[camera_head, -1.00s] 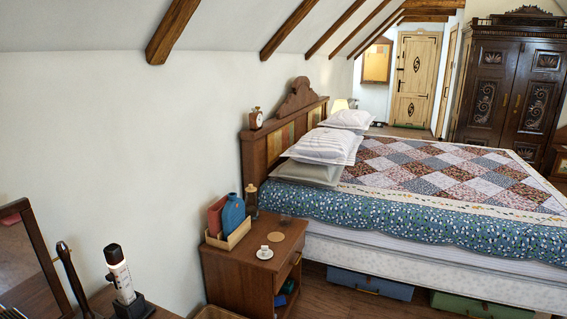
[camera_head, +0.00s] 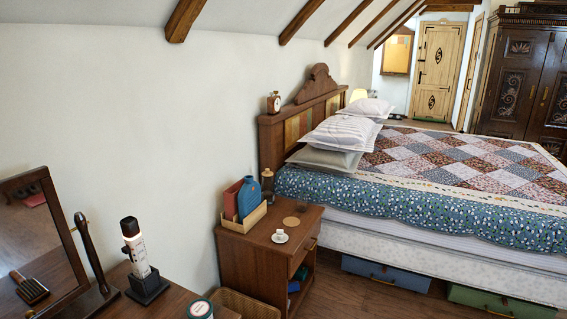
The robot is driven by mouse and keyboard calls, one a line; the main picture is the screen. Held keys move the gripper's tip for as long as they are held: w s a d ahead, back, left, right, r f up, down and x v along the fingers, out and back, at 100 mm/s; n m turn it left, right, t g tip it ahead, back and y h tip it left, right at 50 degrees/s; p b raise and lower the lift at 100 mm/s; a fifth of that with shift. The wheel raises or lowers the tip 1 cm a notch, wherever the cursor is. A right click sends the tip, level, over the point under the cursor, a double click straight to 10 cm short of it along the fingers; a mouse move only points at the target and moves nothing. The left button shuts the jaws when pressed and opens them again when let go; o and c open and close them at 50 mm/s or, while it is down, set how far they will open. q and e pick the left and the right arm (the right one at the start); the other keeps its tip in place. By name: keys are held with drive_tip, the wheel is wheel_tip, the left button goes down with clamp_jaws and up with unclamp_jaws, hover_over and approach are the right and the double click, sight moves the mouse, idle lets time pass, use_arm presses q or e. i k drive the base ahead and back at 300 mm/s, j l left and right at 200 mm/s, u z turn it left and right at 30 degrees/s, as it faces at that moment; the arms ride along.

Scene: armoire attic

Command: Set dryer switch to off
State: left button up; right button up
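A slim white device with a black top (camera_head: 134,248) stands upright in a black stand (camera_head: 148,287) on the dresser at the lower left. It may be the dryer, but I cannot tell for sure. Its switch is too small to make out, so its setting cannot be told. Neither of my grippers is in view.
The wooden dresser (camera_head: 180,298) also bears a tilting mirror (camera_head: 42,245) and a round tin (camera_head: 200,309). A nightstand (camera_head: 245,262) with a cup (camera_head: 280,234) and a bed (camera_head: 440,190) stand beyond. Bare floor (camera_head: 352,297) shows between the nightstand and bed boxes.

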sight(125, 249)
drive_tip(key=u, duration=1)
drive_tip(key=i+l+u, duration=0.5)
drive_tip(key=l, duration=0.2)
drive_tip(key=i+l+u, duration=0.25)
drive_tip(key=l, duration=0.15)
